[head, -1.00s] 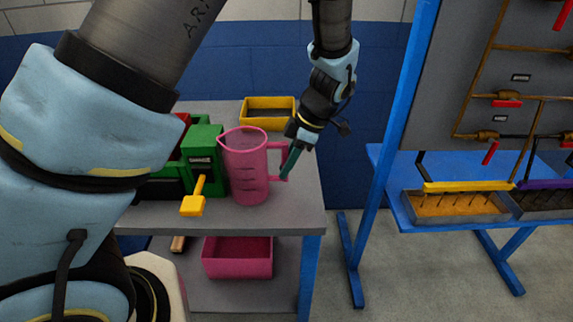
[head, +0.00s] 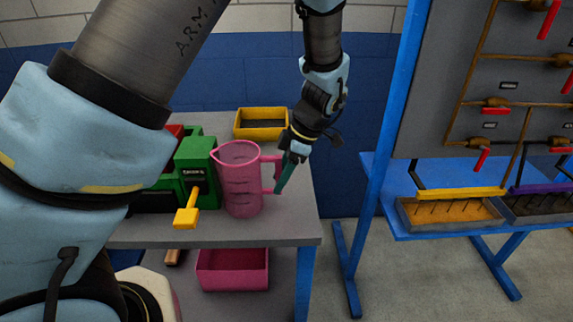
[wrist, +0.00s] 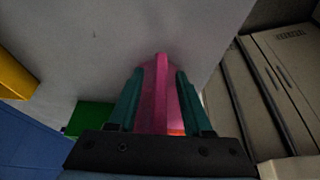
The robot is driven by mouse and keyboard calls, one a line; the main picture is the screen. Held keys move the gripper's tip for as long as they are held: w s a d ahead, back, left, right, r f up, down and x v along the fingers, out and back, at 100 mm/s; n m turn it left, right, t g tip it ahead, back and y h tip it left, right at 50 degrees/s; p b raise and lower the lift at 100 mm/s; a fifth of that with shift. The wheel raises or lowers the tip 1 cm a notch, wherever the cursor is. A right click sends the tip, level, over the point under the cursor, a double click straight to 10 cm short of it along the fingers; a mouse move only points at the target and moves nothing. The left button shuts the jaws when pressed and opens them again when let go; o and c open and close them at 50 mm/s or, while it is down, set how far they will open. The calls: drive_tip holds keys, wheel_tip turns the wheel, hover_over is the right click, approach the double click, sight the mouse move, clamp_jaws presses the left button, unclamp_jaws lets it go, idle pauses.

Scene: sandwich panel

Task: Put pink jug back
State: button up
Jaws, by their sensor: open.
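The pink jug (head: 240,182) stands upright on the grey table (head: 240,232), its handle toward the right. My gripper (head: 283,183) is at the handle, with its teal fingers pointing down. In the wrist view the pink handle (wrist: 161,92) lies between the two open fingers of my gripper (wrist: 160,98), with a finger on each side. Whether a finger touches the handle is hard to tell. The rest of the jug is mostly hidden in the wrist view.
A green machine with a yellow lever (head: 188,212) stands just left of the jug. A yellow tray (head: 261,137) is behind it. A pink bin (head: 232,285) sits on the lower shelf. A blue-framed panel stand (head: 380,170) is to the right.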

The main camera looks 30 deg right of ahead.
drive_tip(key=b+v, duration=0.2)
drive_tip(key=v, duration=1)
